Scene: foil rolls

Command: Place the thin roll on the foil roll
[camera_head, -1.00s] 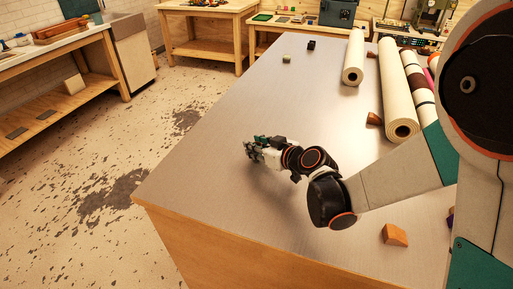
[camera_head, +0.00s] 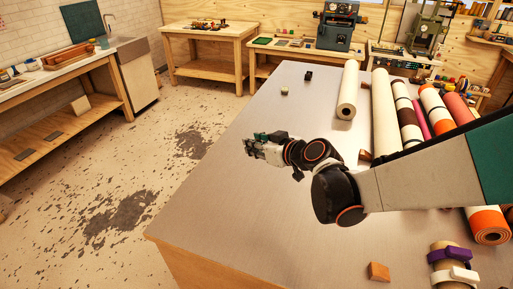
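A thinner cream roll (camera_head: 348,90) lies alone on the grey table toward the back. A longer cream roll (camera_head: 385,115) lies to its right, beside a brown-and-white banded roll (camera_head: 407,112). I cannot tell for sure which of these is the foil roll. My gripper (camera_head: 250,146) hangs over the left middle of the table, pointing left, in front of and left of the thinner roll and clear of every roll. Nothing shows in it, but its fingers are too small to tell whether they are open. My arm hides the near ends of the rolls on the right.
Orange-and-white rolls (camera_head: 434,108) lie further right. A brown wedge (camera_head: 365,155) sits by the long cream roll, and a wooden block (camera_head: 378,271) near the front. Purple and white rings (camera_head: 450,254) lie front right. The table's left side is clear.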

